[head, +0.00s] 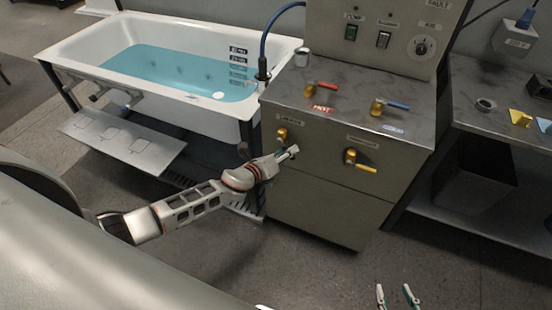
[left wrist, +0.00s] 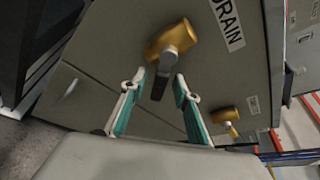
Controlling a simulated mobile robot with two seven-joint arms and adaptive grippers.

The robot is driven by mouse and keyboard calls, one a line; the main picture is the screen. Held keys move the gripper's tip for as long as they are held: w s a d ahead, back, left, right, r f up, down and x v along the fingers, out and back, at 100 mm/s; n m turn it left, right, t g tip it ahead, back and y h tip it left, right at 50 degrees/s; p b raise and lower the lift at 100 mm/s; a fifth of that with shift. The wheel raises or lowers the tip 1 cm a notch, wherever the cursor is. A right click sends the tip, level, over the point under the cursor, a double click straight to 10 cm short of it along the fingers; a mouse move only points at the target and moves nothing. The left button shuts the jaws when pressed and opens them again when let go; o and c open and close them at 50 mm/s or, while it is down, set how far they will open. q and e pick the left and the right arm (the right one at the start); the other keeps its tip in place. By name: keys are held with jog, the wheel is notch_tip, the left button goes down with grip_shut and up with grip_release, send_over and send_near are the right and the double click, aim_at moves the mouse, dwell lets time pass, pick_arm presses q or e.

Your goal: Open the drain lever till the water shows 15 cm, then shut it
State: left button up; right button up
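The brass drain valve (head: 282,134) is on the front of the grey cabinet, at its upper left. In the left wrist view the valve (left wrist: 170,40) sits beside the DRAIN label (left wrist: 226,22), and its dark lever (left wrist: 159,88) points down between my fingers. My left gripper (head: 292,152) is just below the valve. Its teal fingers (left wrist: 157,92) are apart, one on each side of the lever tip; contact is not clear. The tub holds blue water (head: 175,72); the depth labels (head: 238,62) are too small to read. My right gripper (head: 397,293) is open and empty at the lower right.
A second brass valve with a yellow lever (head: 366,168) is right of the drain valve. Red (head: 325,86) and blue (head: 396,105) levers are on the cabinet top. The white tub (head: 75,48) stands at left, a side bench (head: 470,100) at right. The floor in front is clear.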

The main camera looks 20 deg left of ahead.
pick_arm(q)
jog(key=v, duration=1.1)
jog(key=shift+s, duration=0.1)
dwell(6.8)
